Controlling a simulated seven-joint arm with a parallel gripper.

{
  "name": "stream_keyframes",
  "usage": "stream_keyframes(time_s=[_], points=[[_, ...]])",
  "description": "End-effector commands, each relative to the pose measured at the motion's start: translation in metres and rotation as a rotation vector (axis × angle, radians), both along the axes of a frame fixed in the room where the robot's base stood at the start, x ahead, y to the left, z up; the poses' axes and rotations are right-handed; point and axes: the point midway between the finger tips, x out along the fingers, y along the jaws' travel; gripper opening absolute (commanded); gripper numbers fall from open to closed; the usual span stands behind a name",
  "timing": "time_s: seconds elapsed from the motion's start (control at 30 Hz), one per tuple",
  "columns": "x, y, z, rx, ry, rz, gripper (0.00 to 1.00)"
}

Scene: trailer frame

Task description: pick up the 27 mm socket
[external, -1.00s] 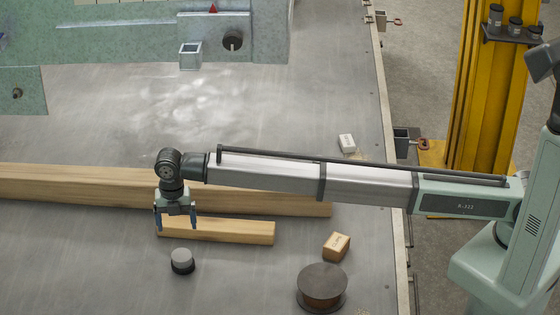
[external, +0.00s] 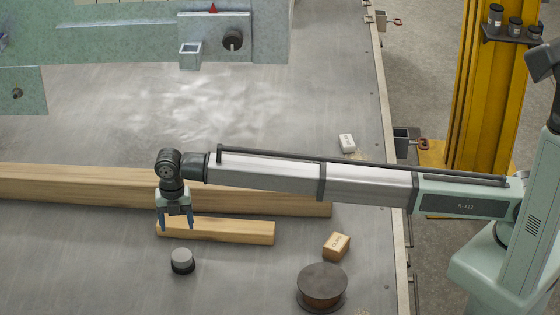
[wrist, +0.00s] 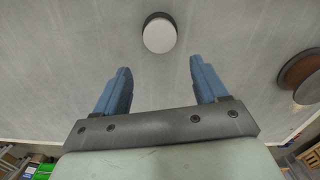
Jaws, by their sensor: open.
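A short dark cylinder with a pale grey round top (external: 182,261) stands upright on the metal table, in front of the short wooden block. In the wrist view the pale top (wrist: 159,35) shows ahead of the fingertips, near the upper middle, with a dark rim around it. No size mark is readable, so I cannot tell whether it is the 27 mm socket. My gripper (external: 175,224) is open, pointing down above the short block in the external view. In the wrist view its two blue fingers (wrist: 160,75) are apart with nothing between them. They do not touch the cylinder.
A short wooden block (external: 230,232) and a long beam (external: 80,187) lie behind the cylinder. A small tan box (external: 336,246) and a brown spool (external: 322,288) stand to the right. Three dark cylindrical pieces (external: 515,27) sit on a yellow column's shelf. Bare table surrounds the cylinder's front.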

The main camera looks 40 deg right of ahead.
Motion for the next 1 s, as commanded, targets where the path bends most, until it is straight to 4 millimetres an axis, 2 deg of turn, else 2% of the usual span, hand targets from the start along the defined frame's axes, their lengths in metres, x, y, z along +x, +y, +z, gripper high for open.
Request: stream_keyframes(time_s=[0.2, 0.27, 0.37, 0.47, 0.5, 0.57, 0.7, 0.77, 0.8, 1.0], points=[[0.007, -0.007, 0.000, 0.000, 0.000, -0.009, 0.72], [0.016, -0.017, 0.000, 0.000, 0.000, -0.024, 0.72], [0.044, -0.047, 0.000, 0.000, 0.000, -0.066, 0.72], [0.080, -0.091, 0.000, 0.000, 0.000, -0.124, 0.72], [0.094, -0.111, 0.000, 0.000, 0.000, -0.149, 0.72], [0.113, -0.141, 0.000, 0.000, 0.000, -0.186, 0.72], [0.150, -0.216, 0.000, 0.001, -0.001, -0.272, 0.72], [0.161, -0.250, 0.000, 0.001, -0.001, -0.308, 0.72], [0.168, -0.272, -0.001, 0.001, -0.001, -0.333, 0.72], [0.187, -0.383, -0.002, 0.002, -0.001, -0.448, 0.72]])
